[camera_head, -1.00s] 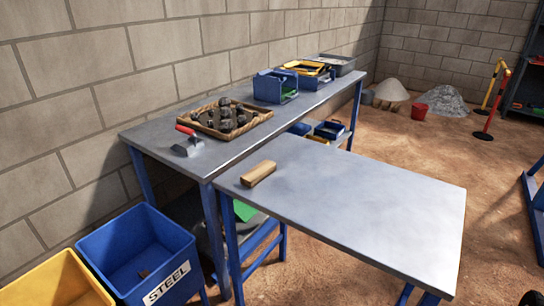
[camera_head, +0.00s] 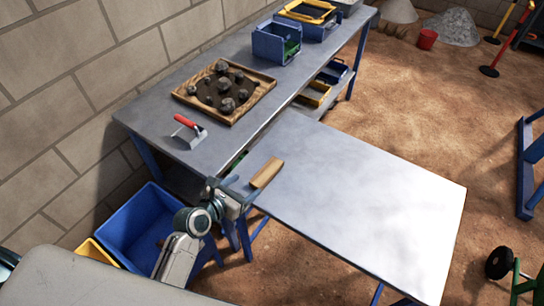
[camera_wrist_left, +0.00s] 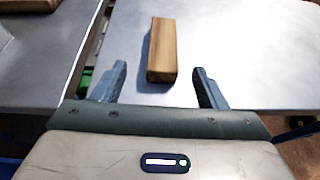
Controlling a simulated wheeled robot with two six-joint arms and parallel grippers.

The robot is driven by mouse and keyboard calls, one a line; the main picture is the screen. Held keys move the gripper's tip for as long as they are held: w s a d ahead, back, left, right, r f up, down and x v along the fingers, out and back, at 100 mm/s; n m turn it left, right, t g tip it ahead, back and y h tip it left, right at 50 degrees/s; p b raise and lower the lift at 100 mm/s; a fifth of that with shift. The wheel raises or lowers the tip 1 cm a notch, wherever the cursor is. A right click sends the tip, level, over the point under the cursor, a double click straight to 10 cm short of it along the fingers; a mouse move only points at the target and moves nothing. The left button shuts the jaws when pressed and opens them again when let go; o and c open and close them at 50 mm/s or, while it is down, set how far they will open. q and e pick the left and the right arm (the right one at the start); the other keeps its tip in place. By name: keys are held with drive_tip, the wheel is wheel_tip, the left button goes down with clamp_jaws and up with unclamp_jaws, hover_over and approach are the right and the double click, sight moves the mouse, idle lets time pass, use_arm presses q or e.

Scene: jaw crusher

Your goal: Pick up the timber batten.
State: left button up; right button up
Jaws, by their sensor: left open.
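The timber batten (camera_head: 267,172) is a short, light-brown wooden block. It lies flat on the near left corner of the front metal table (camera_head: 365,205). In the left wrist view the batten (camera_wrist_left: 162,50) lies lengthwise ahead of the jaws, its near end roughly between the fingertips in the picture. My left gripper (camera_head: 236,187) is at the table's left edge, just short of the batten. In the left wrist view my left gripper (camera_wrist_left: 158,78) is open and empty, one finger on each side. Whether the fingers are level with the batten is unclear. My right gripper is not in view.
A longer metal bench (camera_head: 160,107) stands behind, with a wooden tray of rocks (camera_head: 256,97), a red-handled trowel (camera_head: 190,131) and a blue bin (camera_head: 276,44). A blue crate (camera_head: 135,222) stands on the floor at left. The front table's right part is clear.

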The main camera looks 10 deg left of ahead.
sight(264, 174)
use_arm(q)
drive_tip(key=x, duration=0.4)
drive_tip(key=shift+w+d, duration=0.2)
drive_tip(key=shift+d, duration=0.1)
drive_tip(key=shift+w+d+f, duration=0.2)
drive_tip(key=shift+w+f, duration=0.05)
drive_tip(key=shift+w, duration=0.3)
drive_tip(key=shift+p+x, duration=0.55)
drive_tip(key=shift+x, duration=1.7)
drive_tip(key=shift+s, duration=0.1)
drive_tip(key=shift+c, duration=1)
drive_tip(key=shift+d, duration=0.1)
drive_tip(key=c, duration=0.9)
